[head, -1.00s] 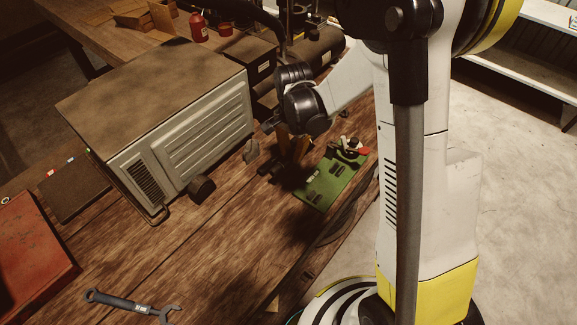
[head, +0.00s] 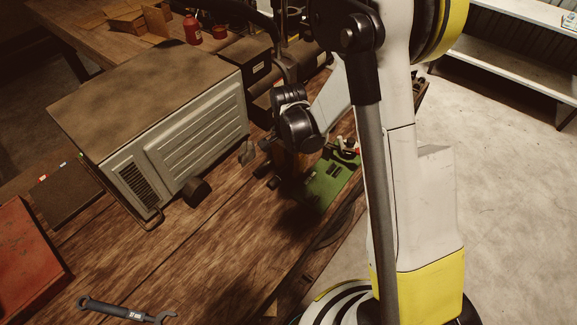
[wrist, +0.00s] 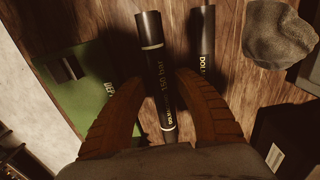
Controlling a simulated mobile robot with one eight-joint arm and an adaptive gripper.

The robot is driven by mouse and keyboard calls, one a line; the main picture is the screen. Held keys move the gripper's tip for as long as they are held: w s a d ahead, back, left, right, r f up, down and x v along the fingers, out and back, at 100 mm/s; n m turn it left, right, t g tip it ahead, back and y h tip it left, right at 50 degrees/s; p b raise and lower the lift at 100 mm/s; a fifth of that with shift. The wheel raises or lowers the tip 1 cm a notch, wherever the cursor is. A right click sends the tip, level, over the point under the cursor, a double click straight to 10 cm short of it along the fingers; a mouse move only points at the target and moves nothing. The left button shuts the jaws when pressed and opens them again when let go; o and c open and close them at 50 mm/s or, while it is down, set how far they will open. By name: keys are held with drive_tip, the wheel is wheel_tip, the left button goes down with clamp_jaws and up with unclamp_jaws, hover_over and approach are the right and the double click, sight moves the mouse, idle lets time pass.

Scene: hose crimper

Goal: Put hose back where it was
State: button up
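A black hose piece (wrist: 156,75) with pale printing and bands fills the middle of the wrist view. The two brown fingers of my gripper (wrist: 160,78) stand on either side of it and look closed onto it. Its upper end in that view looks nearer the camera than its lower end. A second black hose piece (wrist: 206,45) lies or stands to its right on the wooden bench. In the head view my gripper (head: 290,170) is low over the bench, its fingers dark and partly hidden by the wrist.
A large grey-sided box (head: 195,130) stands left. A crumpled grey cloth (wrist: 278,40) shows in the wrist view. A wrench (head: 125,310) lies near the front; the bench between is clear.

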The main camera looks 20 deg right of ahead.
wheel_tip(320, 180, up, 12)
drive_tip(key=p, duration=0.3)
wheel_tip(320, 180, up, 10)
drive_tip(key=n+t, duration=0.3)
drive_tip(key=n, duration=0.1)
hover_over(289, 166)
drive_tip(key=s, duration=0.6)
drive_tip(key=s+d+r+n+t, duration=0.1)
drive_tip(key=s+r+n+t, duration=0.3)
drive_tip(key=s+n, duration=0.3)
drive_tip(key=shift+s+r, duration=0.55)
drive_tip(key=shift+s, duration=0.95)
wheel_tip(289, 166, down, 12)
drive_tip(key=b, duration=1.2)
drive_tip(key=shift+f+b, duration=0.25)
drive_tip(key=shift+b, duration=0.05)
